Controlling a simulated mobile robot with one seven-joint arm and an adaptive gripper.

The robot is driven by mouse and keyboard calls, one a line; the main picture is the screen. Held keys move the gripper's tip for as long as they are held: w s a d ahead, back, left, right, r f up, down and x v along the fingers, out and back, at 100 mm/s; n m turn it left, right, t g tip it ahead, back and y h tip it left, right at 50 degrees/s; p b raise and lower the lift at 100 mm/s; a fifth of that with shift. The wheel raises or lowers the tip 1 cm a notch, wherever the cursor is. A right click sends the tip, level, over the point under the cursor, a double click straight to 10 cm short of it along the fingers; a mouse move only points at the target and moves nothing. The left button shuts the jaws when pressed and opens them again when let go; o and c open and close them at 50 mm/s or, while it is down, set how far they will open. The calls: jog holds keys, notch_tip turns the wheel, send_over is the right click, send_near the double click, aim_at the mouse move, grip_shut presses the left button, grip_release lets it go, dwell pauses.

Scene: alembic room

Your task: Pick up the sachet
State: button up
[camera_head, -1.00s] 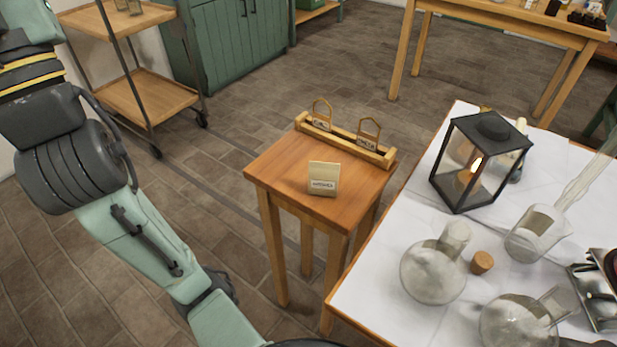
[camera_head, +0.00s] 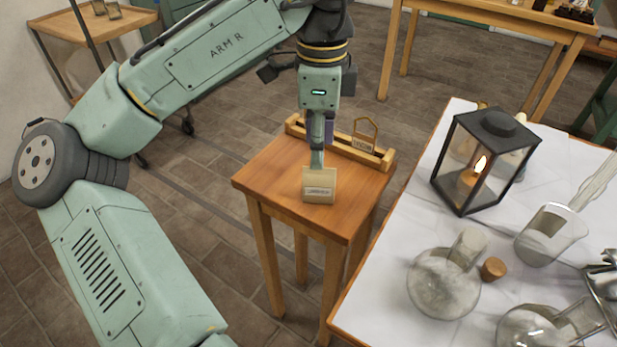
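The sachet (camera_head: 319,188) is a small tan packet with a pale printed label, too small to read surely. It stands on the small wooden table (camera_head: 268,182), near its middle. My gripper (camera_head: 317,160) points straight down from above, its fingertip end at the sachet's top edge. One green finger shows, overlapping or just behind the top of the sachet. The other finger is hidden, so I cannot tell whether they are closed on the packet. The sachet looks upright and still on the tabletop.
To the right, a white-topped table (camera_head: 392,225) holds a black lantern (camera_head: 484,160), glass flasks (camera_head: 443,284) and a cork (camera_head: 493,268).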

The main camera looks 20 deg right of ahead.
aim_at(319, 188)
notch_tip(319, 188, down, 5)
jog(key=shift+r, duration=0.1)
jog(key=shift+s+f, duration=0.2)
jog(key=shift+f, duration=1.2)
jog(key=shift+s+f, duration=0.15)
jog(key=shift+f, duration=1.2)
jog(key=shift+c, duration=0.5)
grip_shut()
